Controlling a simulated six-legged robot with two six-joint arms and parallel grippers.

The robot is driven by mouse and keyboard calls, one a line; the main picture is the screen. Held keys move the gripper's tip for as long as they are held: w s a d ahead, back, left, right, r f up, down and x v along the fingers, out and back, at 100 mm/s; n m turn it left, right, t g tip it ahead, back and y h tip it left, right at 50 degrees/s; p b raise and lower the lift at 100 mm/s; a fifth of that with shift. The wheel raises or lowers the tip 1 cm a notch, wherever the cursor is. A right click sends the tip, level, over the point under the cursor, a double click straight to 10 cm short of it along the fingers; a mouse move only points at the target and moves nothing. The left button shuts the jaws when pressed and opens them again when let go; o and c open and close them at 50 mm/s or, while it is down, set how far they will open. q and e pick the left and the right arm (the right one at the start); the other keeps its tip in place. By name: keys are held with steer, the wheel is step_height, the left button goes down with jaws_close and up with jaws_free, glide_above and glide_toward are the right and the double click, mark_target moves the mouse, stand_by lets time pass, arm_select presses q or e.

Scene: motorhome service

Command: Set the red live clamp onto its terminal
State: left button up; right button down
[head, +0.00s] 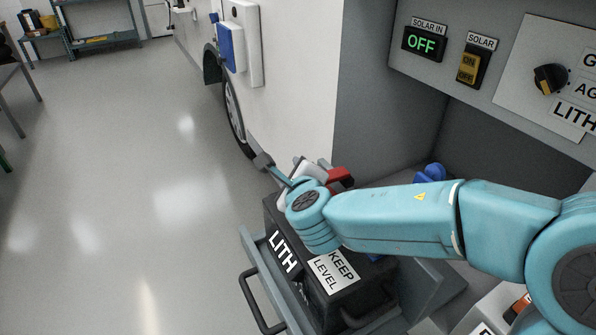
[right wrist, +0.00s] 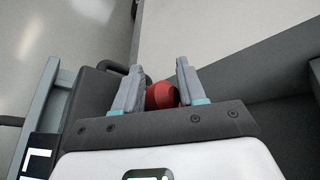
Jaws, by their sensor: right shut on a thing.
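The red clamp (head: 341,177) shows above the far end of the black LITH battery (head: 352,298), just beyond my right wrist. My right gripper (right wrist: 158,72) is shut on the red clamp, which shows between its two fingers in the right wrist view (right wrist: 162,96). In the head view my right arm hides most of the gripper and the battery top behind it. I cannot make out the terminal in either view, nor tell whether the clamp touches it. My left gripper is in neither view.
The battery sits in a grey pull-out tray (head: 262,283) with a handle. A blue part (head: 430,174) lies behind my right arm. A grey panel (head: 490,75) with a lit OFF display (head: 420,43) and a rotary knob (head: 550,79) overhangs the bay.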

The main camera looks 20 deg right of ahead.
steer(key=shift+f, duration=0.45)
steer(key=shift+a+f, duration=0.1)
steer(key=c, duration=0.8)
jaws_free()
steer(key=shift+f, duration=0.1)
